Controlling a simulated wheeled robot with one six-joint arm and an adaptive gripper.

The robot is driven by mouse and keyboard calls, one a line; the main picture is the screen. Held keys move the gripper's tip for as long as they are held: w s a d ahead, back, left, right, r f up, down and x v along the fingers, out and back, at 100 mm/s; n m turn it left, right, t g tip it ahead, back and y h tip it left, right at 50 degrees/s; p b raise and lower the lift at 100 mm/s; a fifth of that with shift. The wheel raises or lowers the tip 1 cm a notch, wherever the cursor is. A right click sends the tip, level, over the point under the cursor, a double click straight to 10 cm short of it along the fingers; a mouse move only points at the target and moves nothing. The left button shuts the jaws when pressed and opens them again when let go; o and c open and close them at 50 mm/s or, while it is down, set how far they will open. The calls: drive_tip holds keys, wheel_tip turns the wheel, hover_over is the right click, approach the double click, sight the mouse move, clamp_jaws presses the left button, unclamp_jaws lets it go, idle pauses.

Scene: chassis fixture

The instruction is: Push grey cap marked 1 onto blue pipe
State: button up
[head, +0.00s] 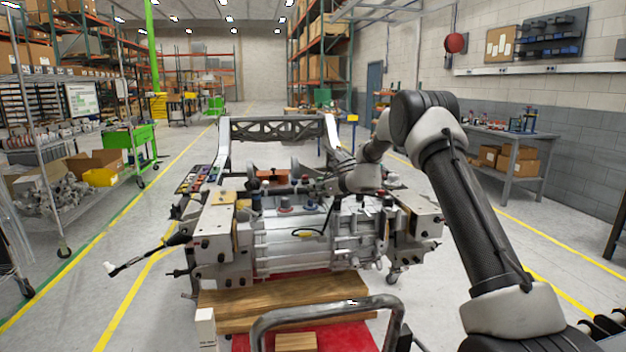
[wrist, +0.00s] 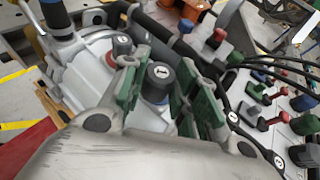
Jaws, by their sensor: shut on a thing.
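In the wrist view my gripper (wrist: 163,92) has its green-padded fingers on either side of the dark grey cap marked 1 (wrist: 161,74), and it is shut on the cap. The cap's round top with its white number label faces the camera.
Another grey cap (wrist: 122,44) with red under it stands left of my gripper. Black hoses (wrist: 185,50) run close behind the fingers. Several red, blue and green fittings (wrist: 275,100) stand at the right. The chassis (head: 310,240) rests above wooden boards (head: 285,300).

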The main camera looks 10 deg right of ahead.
wheel_tip(320, 180, up, 3)
hover_over(313, 207)
drive_tip(key=shift+w+a+f, duration=0.1)
drive_tip(key=shift+w+f, duration=0.1)
drive_tip(key=shift+f, duration=1.8)
drive_tip(key=shift+s, duration=0.2)
drive_tip(key=shift+f, duration=0.1)
drive_tip(key=shift+f, duration=1.3)
drive_tip(key=shift+f, duration=0.6)
drive_tip(key=o, duration=0.8)
drive_tip(key=shift+o, duration=0.2)
